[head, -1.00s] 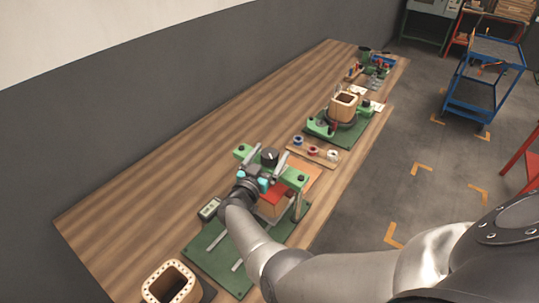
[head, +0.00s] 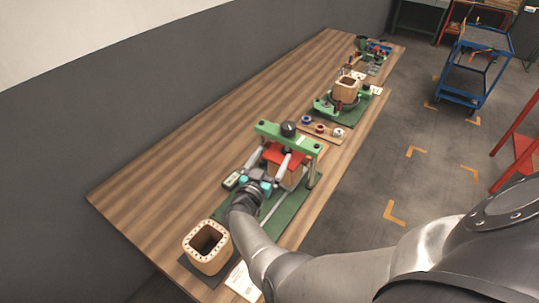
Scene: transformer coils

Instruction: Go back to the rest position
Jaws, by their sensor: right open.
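My right gripper (head: 262,181) is at the front of the green press-like fixture (head: 288,136), low over its green base plate (head: 290,212). It is open, and I see nothing held in it. Under the fixture's green crossbar is a red plate (head: 287,156) on top of a wooden coil block (head: 285,175), partly hidden by the fixture. My left gripper is not in the head view.
A hollow wooden coil frame (head: 207,248) stands at the near end of the wooden table (head: 150,190). Further along are a spool tray (head: 321,130) and another coil on a green stand (head: 346,90). A blue cart (head: 478,65) stands on the floor at right.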

